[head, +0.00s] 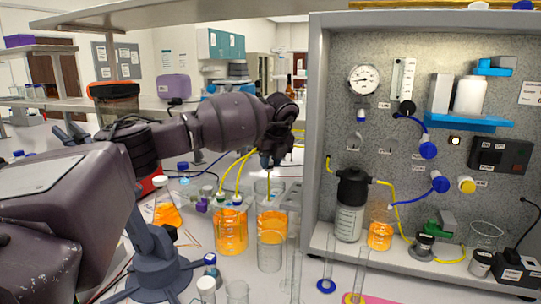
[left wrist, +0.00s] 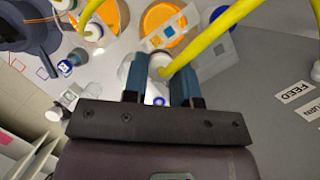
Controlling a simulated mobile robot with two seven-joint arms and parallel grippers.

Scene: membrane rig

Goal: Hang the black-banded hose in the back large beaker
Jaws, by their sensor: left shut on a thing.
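My left gripper (head: 267,163) is shut on a yellow hose (head: 268,188) above the beakers. In the left wrist view the hose (left wrist: 212,36) runs up and right from between the blue fingertips (left wrist: 161,78), beside a white round part. I cannot make out a black band on it. Below the gripper stands a large beaker with orange liquid (head: 272,221); the hose hangs over or inside its mouth, I cannot tell which. A clear beaker (head: 270,255) stands in front of it. My right gripper is not in view.
Another orange-filled beaker (head: 231,232) with yellow hoses stands to the left. An orange flask (head: 166,214) is further left. A grey rig panel (head: 335,120) rises close on the right, with a black-capped bottle (head: 350,222). Small glassware crowds the front of the bench.

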